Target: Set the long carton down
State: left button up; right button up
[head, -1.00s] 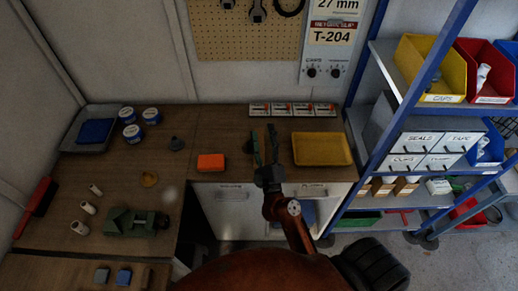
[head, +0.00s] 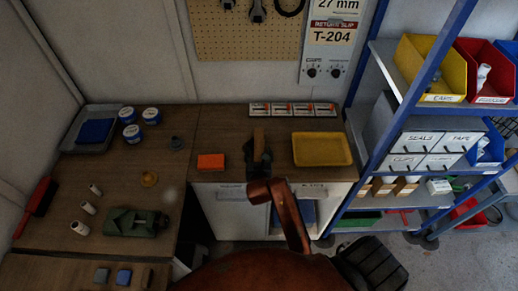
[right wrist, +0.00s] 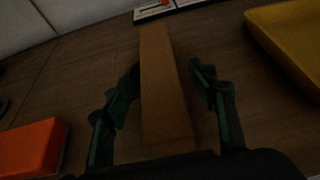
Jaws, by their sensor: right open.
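The long carton (right wrist: 165,85) is a plain brown, narrow block in the right wrist view. It also shows in the head view (head: 259,136) on the middle of the bench, its length pointing toward the back wall. My right gripper (head: 257,152) is over its near part. In the right wrist view the gripper's (right wrist: 166,72) dark green fingers are open, one on each side of the carton, with gaps visible. The carton appears to rest on the bench; its near lower end is partly hidden by the gripper body. My left gripper is not in view.
An orange block (head: 211,161) lies left of the carton, and a yellow tray (head: 350,151) lies close on the right. A blue-framed shelf (head: 372,145) rises at the right. Bare wood shows around the carton.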

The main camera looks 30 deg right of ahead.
jog(key=shift+x, duration=1.2)
jog(key=shift+c, duration=0.7)
jog(key=c, duration=1.2)
jog(key=shift+r, duration=0.1)
